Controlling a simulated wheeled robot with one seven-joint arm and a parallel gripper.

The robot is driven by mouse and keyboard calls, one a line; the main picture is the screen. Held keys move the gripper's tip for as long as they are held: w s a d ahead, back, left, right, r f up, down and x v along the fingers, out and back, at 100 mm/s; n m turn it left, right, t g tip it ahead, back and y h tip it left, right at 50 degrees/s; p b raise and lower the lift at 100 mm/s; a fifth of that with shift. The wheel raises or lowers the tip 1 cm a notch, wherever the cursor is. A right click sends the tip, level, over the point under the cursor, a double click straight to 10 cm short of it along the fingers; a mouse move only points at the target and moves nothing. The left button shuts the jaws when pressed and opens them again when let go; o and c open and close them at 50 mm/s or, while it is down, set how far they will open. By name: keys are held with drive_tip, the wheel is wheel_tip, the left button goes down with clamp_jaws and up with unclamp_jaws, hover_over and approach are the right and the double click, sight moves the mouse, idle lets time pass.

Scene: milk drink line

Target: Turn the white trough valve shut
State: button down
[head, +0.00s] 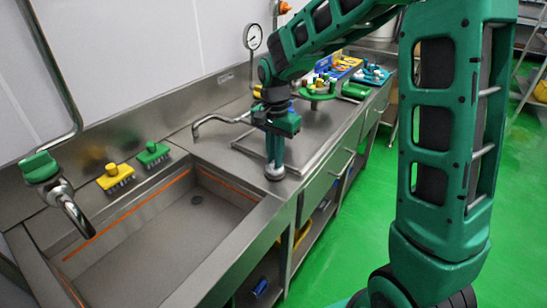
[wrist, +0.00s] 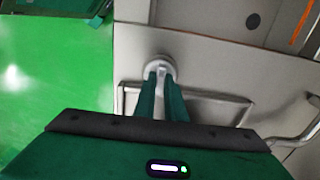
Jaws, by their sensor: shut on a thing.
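The white trough valve (head: 274,174) is a small round, pale grey-white knob on the steel worktop, just right of the trough (head: 160,245). It also shows in the wrist view (wrist: 159,62), at the fingertips. My gripper (head: 274,161) points straight down over it. In the wrist view my gripper's two green fingers (wrist: 161,78) are close together and shut on the knob's raised middle. The fingers cover part of the knob, so I cannot tell how far it is turned.
A bent steel spout (head: 215,121) stands behind the valve. A yellow brush (head: 115,177) and a green brush (head: 152,154) lie on the trough's back ledge. A green round stand (head: 318,95) with small items is farther along. Green floor (head: 375,215) lies open at right.

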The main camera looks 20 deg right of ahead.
drive_tip(key=shift+w+r, duration=0.1)
drive_tip(key=shift+w, duration=0.05)
idle(0.3)
drive_tip(key=c, duration=1.8)
unclamp_jaws()
wheel_tip(320, 180, up, 11)
drive_tip(key=shift+f, duration=0.2)
drive_tip(key=s+d+n, duration=0.2)
drive_tip(key=s+d, duration=1.2)
drive_tip(key=s, duration=0.3)
drive_tip(key=s+d+f, duration=0.1)
drive_tip(key=s, duration=0.3)
drive_tip(key=s+d+f+n, duration=0.1)
drive_tip(key=s+f, duration=0.1)
drive_tip(key=s, duration=0.3)
drive_tip(key=s+d+f+n, duration=0.1)
drive_tip(key=s+d+f, duration=0.1)
drive_tip(key=s, duration=0.3)
drive_tip(key=shift+s, duration=0.2)
